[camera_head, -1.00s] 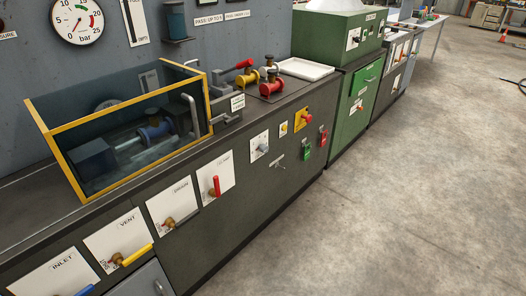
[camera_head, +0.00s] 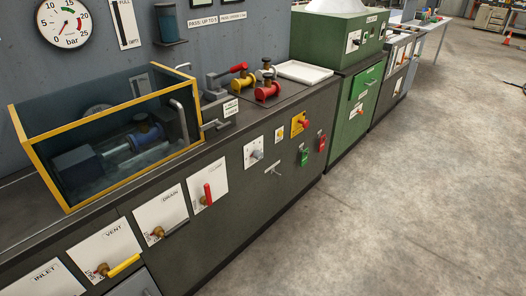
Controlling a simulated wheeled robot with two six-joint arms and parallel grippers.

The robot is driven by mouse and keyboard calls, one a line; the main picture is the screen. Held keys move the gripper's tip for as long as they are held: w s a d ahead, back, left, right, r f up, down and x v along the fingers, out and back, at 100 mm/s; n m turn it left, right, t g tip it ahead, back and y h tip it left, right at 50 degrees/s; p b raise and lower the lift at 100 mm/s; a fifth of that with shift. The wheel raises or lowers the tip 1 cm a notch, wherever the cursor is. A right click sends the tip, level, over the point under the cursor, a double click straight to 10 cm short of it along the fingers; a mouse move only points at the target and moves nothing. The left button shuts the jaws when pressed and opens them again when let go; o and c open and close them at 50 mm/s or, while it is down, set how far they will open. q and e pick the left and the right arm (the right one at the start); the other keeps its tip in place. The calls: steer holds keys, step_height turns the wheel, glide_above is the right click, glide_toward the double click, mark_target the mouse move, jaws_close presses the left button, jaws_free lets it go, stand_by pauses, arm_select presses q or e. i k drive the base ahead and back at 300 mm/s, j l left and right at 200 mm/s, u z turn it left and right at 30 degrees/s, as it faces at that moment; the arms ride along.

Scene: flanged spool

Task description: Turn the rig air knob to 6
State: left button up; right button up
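A small grey knob (camera_head: 255,154) sits on a white plate on the bench's front panel, right of the red lever. It may be the rig air knob, but its label and setting are too small to read. A round bar gauge (camera_head: 63,23) hangs on the wall at the upper left. Neither of my grippers is in view.
The bench front carries a yellow vent lever (camera_head: 123,265), a drain lever (camera_head: 176,229), a red lever (camera_head: 208,194) and a red knob on a yellow plate (camera_head: 300,123). A yellow-framed clear tank (camera_head: 103,135) stands on top. Open concrete floor (camera_head: 380,210) lies to the right.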

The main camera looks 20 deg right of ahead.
mark_target(258, 155)
steer(key=i+l, duration=0.15)
steer(key=l, duration=0.25)
steer(key=i+l+u, duration=0.1)
steer(key=l, duration=0.3)
steer(key=i+l, duration=0.2)
steer(key=l, duration=0.2)
steer(key=i+l+u, duration=0.1)
steer(key=l, duration=0.3)
steer(key=i+l, duration=0.2)
steer(key=l, duration=0.2)
steer(key=i+l+u, duration=0.1)
steer(key=l, duration=0.35)
